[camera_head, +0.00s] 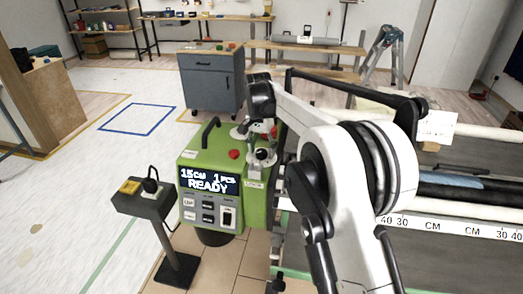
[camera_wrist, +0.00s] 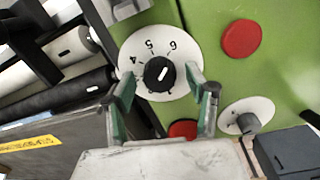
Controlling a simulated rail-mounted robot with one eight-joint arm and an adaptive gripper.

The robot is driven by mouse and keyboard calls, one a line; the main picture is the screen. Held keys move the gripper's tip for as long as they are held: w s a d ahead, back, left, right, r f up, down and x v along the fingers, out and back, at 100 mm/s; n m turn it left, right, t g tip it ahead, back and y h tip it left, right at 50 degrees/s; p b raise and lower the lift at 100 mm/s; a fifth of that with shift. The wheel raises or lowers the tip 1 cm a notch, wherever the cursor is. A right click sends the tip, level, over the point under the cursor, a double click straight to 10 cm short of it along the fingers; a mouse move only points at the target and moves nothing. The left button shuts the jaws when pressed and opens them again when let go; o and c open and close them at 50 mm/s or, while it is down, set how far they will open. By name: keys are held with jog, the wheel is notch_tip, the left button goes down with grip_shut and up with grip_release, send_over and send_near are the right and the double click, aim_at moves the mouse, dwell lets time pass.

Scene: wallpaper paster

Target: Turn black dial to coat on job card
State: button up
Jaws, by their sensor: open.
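The black dial (camera_wrist: 158,74) sits on a white disc (camera_wrist: 131,62) on the green machine (camera_wrist: 212,15). The numbers 4, 5 and 6 show on the disc; others are hidden or unclear. The dial's short white mark slants towards the upper right in the wrist view. My gripper (camera_wrist: 163,88) is open, with one finger on each side of the dial; I cannot tell whether they touch it. In the head view, my gripper is at the machine's top right, and the arm hides much there. A white card (camera_head: 436,127) stands at right; its writing is unreadable.
A second knob (camera_wrist: 248,123) and a red button (camera_wrist: 241,38) are near the dial. The machine's display (camera_head: 209,181) reads "15CM 1PCS READY". A post-mounted box (camera_head: 143,200) stands left of the machine. Rollers (camera_head: 470,191) lie to the right. The floor at left is open.

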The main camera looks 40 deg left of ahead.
jog(key=shift+c, duration=0.5)
jog(key=c, duration=1)
jog(key=shift+n, duration=0.3)
jog(key=n+b, duration=0.1)
jog(key=n, duration=0.2)
jog(key=shift+n, duration=0.4)
jog(key=shift+s+n+b, duration=0.1)
jog(key=shift+n+b, duration=0.25)
jog(key=shift+n, duration=1.75)
jog(key=o, duration=1.1)
